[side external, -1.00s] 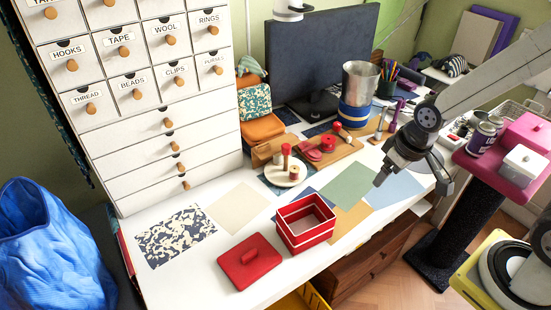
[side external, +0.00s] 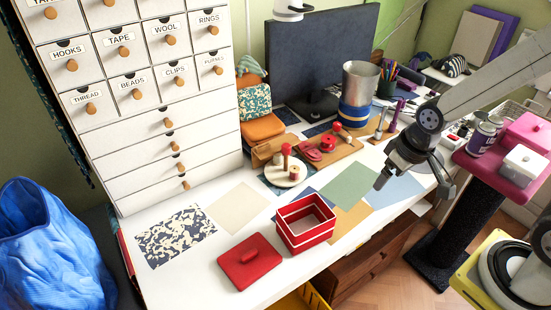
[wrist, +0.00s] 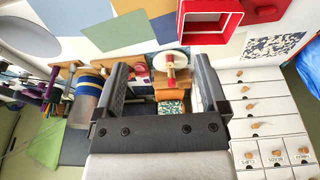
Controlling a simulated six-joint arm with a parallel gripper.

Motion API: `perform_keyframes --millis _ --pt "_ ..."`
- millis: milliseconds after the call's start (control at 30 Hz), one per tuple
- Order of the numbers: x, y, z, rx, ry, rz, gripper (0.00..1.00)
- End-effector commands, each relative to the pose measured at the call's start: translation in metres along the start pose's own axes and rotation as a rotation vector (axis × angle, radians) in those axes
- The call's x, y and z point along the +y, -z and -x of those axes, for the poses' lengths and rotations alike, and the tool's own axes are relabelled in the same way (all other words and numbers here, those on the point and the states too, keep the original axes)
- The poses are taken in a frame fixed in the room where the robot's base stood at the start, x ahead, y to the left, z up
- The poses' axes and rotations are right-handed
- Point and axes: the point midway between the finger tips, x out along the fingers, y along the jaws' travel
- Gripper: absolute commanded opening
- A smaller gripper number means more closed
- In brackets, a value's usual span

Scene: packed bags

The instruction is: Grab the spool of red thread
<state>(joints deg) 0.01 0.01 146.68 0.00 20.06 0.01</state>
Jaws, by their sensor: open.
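A red spool (side external: 327,144) stands on a wooden board at the back of the desk, beside pink-red flat pieces (side external: 313,154). A round white plate (side external: 277,177) nearer the front holds an upright red-topped piece (side external: 286,149) and a small wooden-ended piece (side external: 294,173). In the wrist view, the plate (wrist: 161,61) with a red and wooden piece (wrist: 171,70) shows between the fingers; I cannot tell for sure which piece it is. My gripper (side external: 380,180) is open and empty, raised above the right part of the desk, apart from everything. It also shows in the wrist view (wrist: 160,63).
An open red box (side external: 305,236) and its red lid (side external: 249,262) sit at the front. A metal tumbler (side external: 359,84) on a blue and yellow roll stands behind, near the monitor (side external: 318,58). A white drawer cabinet (side external: 140,140) bounds the left. Flat coloured sheets cover the middle.

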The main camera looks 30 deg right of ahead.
Motion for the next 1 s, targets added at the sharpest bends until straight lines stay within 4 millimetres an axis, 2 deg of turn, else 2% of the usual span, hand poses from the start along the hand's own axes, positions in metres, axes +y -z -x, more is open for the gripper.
perform_keyframes --millis 267,467,667,1000 --pt "0.0 0.001 -0.001 -0.005 0.003 -0.013 0.92" --pt "0.0 0.008 -0.009 -0.047 0.027 -0.118 0.92" --pt "-0.003 0.023 -0.028 -0.137 0.086 -0.346 0.92" --pt "-0.013 0.06 -0.073 -0.314 0.241 -0.822 0.92"
